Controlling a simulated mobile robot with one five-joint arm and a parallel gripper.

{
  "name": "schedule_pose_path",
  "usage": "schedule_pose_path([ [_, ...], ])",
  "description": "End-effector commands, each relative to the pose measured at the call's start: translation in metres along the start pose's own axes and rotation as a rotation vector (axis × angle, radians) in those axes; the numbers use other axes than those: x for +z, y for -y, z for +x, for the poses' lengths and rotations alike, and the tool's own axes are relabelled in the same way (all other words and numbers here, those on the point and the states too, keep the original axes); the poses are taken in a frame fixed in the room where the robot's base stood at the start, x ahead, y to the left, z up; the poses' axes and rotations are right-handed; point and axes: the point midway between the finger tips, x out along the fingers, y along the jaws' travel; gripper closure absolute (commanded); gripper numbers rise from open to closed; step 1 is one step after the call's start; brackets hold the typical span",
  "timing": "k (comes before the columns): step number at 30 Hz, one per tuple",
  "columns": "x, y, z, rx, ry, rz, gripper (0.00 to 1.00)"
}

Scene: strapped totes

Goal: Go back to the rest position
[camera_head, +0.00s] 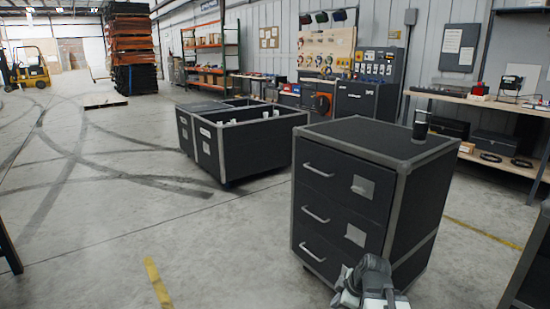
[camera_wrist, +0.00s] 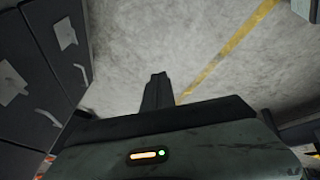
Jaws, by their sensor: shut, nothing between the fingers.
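My gripper (camera_wrist: 157,80) points out over bare concrete floor in the wrist view, its fingers together and empty. In the head view, part of my arm (camera_head: 371,283) shows at the bottom edge, in front of the lower right of a black drawer cabinet (camera_head: 345,190). The cabinet has three drawers with silver handles, all closed. Its front also shows at the left of the wrist view (camera_wrist: 48,65), apart from the fingers.
A dark cup (camera_head: 421,124) stands on the cabinet top. Large open-topped black totes (camera_head: 250,150) stand behind it to the left. A workbench (camera_head: 490,103) lines the right wall. Yellow floor lines cross the concrete. The floor at left is mostly clear.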

Motion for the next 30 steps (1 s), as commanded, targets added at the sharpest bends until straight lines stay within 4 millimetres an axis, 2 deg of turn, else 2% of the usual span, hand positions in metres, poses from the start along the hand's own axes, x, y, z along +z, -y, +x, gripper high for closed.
schedule_pose_path([
  [1,-0.027,0.018,0.01,-0.041,0.021,0.022,1.0],
  [3,-0.053,0.042,0.02,-0.088,0.067,0.096,1.0],
  [6,-0.072,0.069,0.027,-0.125,0.155,0.244,1.0],
  [9,-0.069,0.082,0.027,-0.124,0.242,0.426,1.0],
  [15,-0.041,0.09,0.017,-0.061,0.398,0.832,1.0],
  [20,-0.034,0.097,0.013,0.001,0.467,1.155,1.0],
  [21,-0.044,0.092,-0.01,0.001,0.465,1.152,1.0],
  [26,-0.062,0.08,-0.055,0.0,0.463,1.148,1.0],
  [30,-0.08,0.068,-0.1,-0.001,0.462,1.146,1.0],
])
